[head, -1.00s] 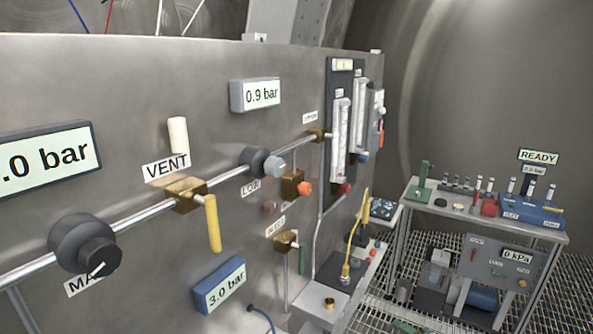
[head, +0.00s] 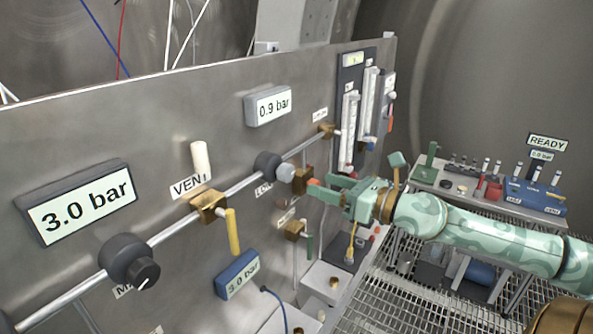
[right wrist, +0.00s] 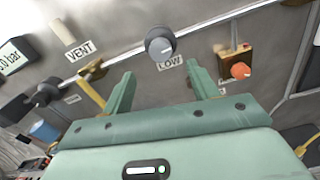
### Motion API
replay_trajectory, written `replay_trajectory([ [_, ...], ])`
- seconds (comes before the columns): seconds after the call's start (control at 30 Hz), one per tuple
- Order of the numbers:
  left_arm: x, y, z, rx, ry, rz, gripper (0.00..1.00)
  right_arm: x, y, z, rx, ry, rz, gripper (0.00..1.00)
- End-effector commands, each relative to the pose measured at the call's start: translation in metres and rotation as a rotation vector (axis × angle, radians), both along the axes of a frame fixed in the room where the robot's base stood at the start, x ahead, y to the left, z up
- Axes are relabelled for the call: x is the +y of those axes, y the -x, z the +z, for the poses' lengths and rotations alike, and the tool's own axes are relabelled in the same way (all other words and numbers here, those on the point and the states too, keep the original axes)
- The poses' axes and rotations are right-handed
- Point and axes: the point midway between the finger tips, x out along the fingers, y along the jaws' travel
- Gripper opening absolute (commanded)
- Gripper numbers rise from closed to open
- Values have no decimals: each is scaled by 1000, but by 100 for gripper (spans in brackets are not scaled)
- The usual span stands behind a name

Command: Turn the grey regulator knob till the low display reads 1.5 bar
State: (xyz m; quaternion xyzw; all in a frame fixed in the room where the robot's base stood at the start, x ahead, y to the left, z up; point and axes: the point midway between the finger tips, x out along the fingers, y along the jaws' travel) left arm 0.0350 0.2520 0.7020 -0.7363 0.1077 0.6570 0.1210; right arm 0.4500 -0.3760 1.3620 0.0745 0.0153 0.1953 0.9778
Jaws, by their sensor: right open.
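The grey regulator knob (head: 287,173) sits on its dark round body on the pipe of the steel panel. In the right wrist view the knob (right wrist: 160,46) is above the LOW label (right wrist: 170,63). The low display (head: 268,105) above it reads 0.9 bar. My right gripper (head: 326,187) is open and empty, to the right of the knob in the head view and apart from it. In the right wrist view its fingers (right wrist: 163,80) point toward the panel, with the knob beyond the gap between them. My left gripper is not in view.
A brass valve with an orange knob (right wrist: 240,70) is close right of the grey knob. The yellow VENT handle (head: 233,232) hangs at its left. A larger display (head: 82,203) and a blue one (head: 238,275) read 3.0 bar. A bench (head: 450,185) stands at the right.

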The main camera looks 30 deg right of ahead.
Motion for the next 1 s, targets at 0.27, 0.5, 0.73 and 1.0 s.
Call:
replay_trajectory([
  [0.27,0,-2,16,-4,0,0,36,9,-29,6,-6,-2,-6,59],
  [0.5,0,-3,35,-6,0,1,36,20,-52,6,-4,-4,-3,59],
  [0.73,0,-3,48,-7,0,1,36,28,-72,3,-2,-5,-5,59],
  [1.0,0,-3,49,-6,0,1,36,31,-76,-1,1,-2,-2,59],
])
